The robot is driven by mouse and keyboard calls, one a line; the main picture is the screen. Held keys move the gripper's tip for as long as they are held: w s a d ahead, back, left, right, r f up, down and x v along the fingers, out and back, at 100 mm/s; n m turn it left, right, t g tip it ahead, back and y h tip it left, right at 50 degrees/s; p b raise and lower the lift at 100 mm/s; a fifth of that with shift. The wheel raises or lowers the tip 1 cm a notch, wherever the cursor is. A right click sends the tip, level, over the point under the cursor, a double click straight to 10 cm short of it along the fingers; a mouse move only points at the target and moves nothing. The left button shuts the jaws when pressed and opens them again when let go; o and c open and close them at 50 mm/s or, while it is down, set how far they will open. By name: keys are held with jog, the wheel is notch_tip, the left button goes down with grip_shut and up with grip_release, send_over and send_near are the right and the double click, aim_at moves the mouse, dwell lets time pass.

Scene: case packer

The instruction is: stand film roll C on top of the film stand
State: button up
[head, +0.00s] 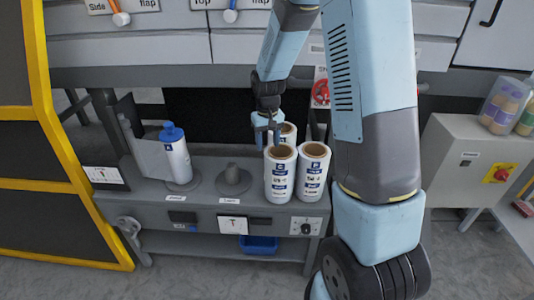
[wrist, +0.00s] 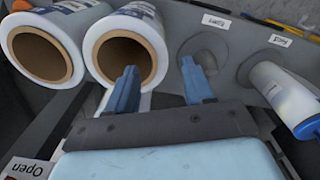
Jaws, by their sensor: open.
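Film roll C looks to be the front left white roll (head: 281,178), upright on the grey bench, with blue print and a brown core; its letter is small. In the wrist view it seems to be the roll (wrist: 150,30) nearest the stand. The film stand (head: 233,180) is a bare grey cone on a round base, left of the rolls; it also shows in the wrist view (wrist: 203,50). My gripper (head: 267,143) is open above roll C's rim. In the wrist view (wrist: 162,84), one finger overlaps the core opening and the other is outside; contact is unclear.
Another roll (head: 313,178) stands right beside roll C, and a third (head: 289,129) is partly hidden behind. A blue-capped white bottle (head: 177,155) stands left of the film stand. A blue bin (head: 258,244) is under the bench.

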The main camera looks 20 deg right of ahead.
notch_tip(320, 180, up, 4)
jog(key=shift+f, duration=0.2)
jog(key=s+d+r+t, duration=0.1)
jog(key=s+r, duration=0.5)
jog(key=r, duration=0.2)
jog(key=s+d+r+t, duration=0.1)
jog(key=s+r+t, duration=0.1)
jog(key=s+r, duration=0.5)
jog(key=s+d+r+t, duration=0.1)
jog(key=s+r, duration=0.2)
jog(key=s, duration=0.4)
jog(key=s+r+t, duration=0.1)
jog(key=s+r, duration=0.3)
jog(key=s, duration=0.3)
jog(key=shift+s+d+r+m+t, duration=0.25)
jog(key=shift+s+d+m+t, duration=0.05)
jog(key=shift+s+d+m, duration=0.1)
jog(key=shift+c, duration=0.4)
